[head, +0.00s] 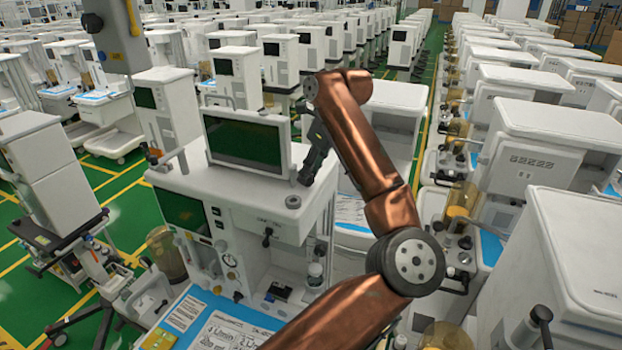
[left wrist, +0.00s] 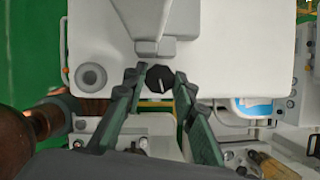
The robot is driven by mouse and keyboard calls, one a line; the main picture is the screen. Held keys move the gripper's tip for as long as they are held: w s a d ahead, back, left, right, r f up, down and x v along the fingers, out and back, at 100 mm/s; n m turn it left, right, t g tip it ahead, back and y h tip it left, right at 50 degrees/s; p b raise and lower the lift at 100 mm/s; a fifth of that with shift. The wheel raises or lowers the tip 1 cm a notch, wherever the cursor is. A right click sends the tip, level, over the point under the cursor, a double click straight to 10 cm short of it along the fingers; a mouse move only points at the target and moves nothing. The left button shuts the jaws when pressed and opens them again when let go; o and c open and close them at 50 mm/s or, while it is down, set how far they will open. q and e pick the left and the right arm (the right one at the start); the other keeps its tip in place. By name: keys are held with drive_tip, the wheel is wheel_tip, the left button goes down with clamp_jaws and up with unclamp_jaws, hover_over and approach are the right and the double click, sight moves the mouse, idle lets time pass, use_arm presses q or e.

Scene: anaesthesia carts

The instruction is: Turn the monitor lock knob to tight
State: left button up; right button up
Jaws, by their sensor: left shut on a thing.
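The monitor (head: 243,140) with a dark green screen stands on top of the near white anaesthesia cart (head: 255,185). In the left wrist view the monitor lock knob (left wrist: 160,78) is black and round, with a white pointer line close to upright in the picture. It sits at the cart's top edge, beside the grey monitor bracket (left wrist: 146,47). My left gripper (head: 307,178) is at the right side of the monitor. In the left wrist view its green-grey fingers (left wrist: 157,80) are on both sides of the knob, shut on it. The gripper hides the knob in the head view.
A grey round disc (head: 293,202) sits on the cart top near the gripper. A blue work shelf (head: 205,315) with printed sheets is below. Rows of similar white carts stand close on the right and behind. Green floor (head: 110,185) shows at the left.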

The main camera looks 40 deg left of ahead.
use_arm(q)
drive_tip(key=shift+m+b, duration=0.3)
drive_tip(key=shift+m, duration=0.1)
drive_tip(key=shift+r, duration=0.15)
drive_tip(key=o, duration=1.2)
drive_tip(key=shift+c, duration=0.2)
drive_tip(key=v, duration=1.1)
drive_tip(key=shift+d+r, duration=0.15)
drive_tip(key=shift+r, duration=0.25)
drive_tip(key=shift+s, duration=0.1)
